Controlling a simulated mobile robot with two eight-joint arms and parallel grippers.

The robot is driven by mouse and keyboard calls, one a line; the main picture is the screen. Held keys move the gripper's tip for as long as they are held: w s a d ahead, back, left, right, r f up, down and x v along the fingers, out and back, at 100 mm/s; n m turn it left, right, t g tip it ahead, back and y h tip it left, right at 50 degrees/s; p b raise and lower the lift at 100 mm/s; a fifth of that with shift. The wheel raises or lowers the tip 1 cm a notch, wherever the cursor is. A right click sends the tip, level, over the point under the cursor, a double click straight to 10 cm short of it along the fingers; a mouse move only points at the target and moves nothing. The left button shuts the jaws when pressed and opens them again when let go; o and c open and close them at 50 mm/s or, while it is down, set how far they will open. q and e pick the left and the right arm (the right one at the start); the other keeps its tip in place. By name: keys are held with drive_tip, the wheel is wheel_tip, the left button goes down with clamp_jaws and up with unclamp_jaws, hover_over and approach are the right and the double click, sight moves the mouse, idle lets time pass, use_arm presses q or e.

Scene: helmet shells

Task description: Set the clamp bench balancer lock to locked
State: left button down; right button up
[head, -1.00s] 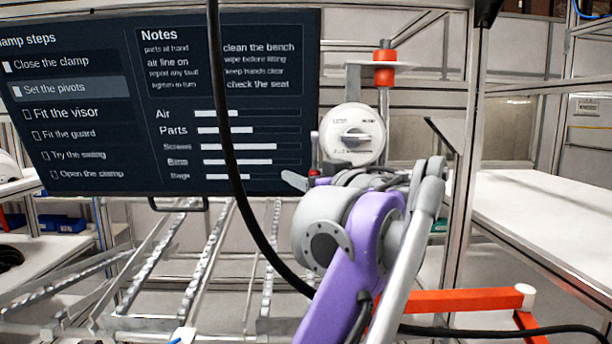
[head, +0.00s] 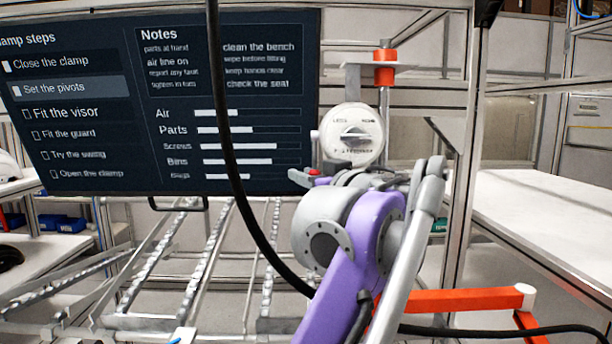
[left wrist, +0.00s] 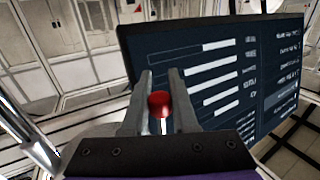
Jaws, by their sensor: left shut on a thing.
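The balancer (head: 354,134) is a round white unit with a grey knob on its dial face, hung on the frame right of the screen. A small red ball knob (head: 314,172), apparently the lock's handle, shows below and left of it. My left gripper (head: 304,178) is at this knob, mostly hidden behind my purple and grey arm. In the left wrist view the red knob (left wrist: 160,104) sits between the two grey fingers of the left gripper (left wrist: 160,78), which is shut on it. The lock's markings are not readable. My right gripper is out of view.
A dark screen (head: 225,100) with clamp steps and notes stands just left of the gripper. A black cable (head: 232,170) hangs in front of it. A metal post (head: 466,170) and a white bench (head: 545,215) are on the right. An orange bar (head: 465,300) lies low.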

use_arm(q)
drive_tip(key=shift+s, duration=0.1)
idle(0.7)
drive_tip(key=shift+s+f+m+g+h, duration=0.15)
drive_tip(key=shift+s+m+g+h, duration=0.15)
drive_tip(key=shift+s+g, duration=0.15)
drive_tip(key=c, duration=0.7)
unclamp_jaws()
drive_tip(key=v, duration=1)
drive_tip(key=shift+s+d, duration=0.2)
drive_tip(key=shift+s, duration=0.05)
